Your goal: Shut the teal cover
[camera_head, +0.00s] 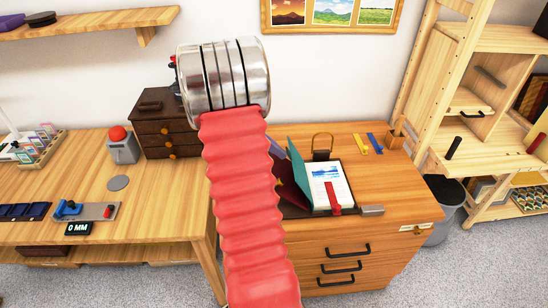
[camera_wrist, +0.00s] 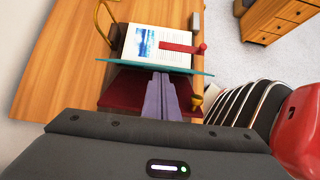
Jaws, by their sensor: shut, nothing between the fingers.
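The teal cover (camera_head: 298,172) stands raised, tilted up at the left side of a white printed page (camera_head: 330,178) on the wooden cabinet top. In the wrist view the teal cover (camera_wrist: 120,63) shows nearly edge-on as a thin strip between my fingers and the page (camera_wrist: 140,45). A dark red panel (camera_head: 286,188) leans to its left; it also shows under my fingers in the wrist view (camera_wrist: 118,92). My gripper (camera_wrist: 160,80) is shut and empty, its tips close to the teal cover; I cannot tell if they touch.
A red strip (camera_head: 334,198) lies over the page. A brass loop (camera_head: 323,137) stands behind it, and a grey block (camera_head: 371,210) sits at the front right. Yellow and blue pieces (camera_head: 374,142) lie at the back right. A dark drawer box (camera_head: 160,125) stands left of my arm.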

